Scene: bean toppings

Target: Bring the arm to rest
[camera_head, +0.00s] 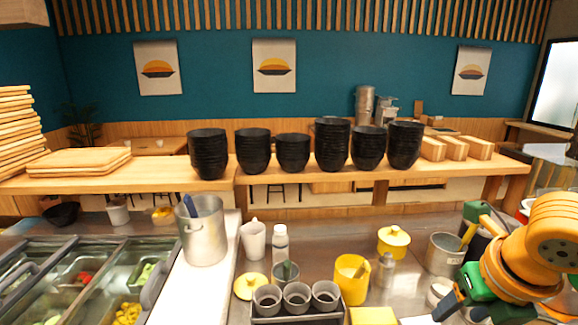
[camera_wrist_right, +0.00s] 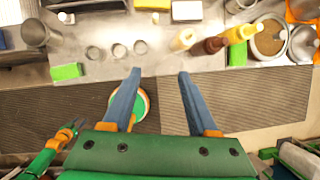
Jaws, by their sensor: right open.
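My right gripper (camera_head: 452,300) is at the lower right of the head view, its arm coming in from the right. Its blue fingers are spread in the right wrist view (camera_wrist_right: 159,76), with nothing between them. The fingers reach over a dark ribbed mat (camera_wrist_right: 230,105) in front of the steel counter. A round green and white thing with an orange edge (camera_wrist_right: 142,105) lies partly hidden behind the left finger in that view. A green and orange arm part of mine, with a dark end (camera_wrist_right: 70,130), shows at the lower left there. My left gripper is not in the head view.
The steel counter holds a metal pot (camera_head: 203,235), three grey cups in a holder (camera_head: 297,310), a yellow container (camera_head: 351,280) and a yellow lidded pot (camera_head: 393,242). Topping bins (camera_head: 75,285) stand at the left. Black bowl stacks (camera_head: 333,143) line the shelf behind.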

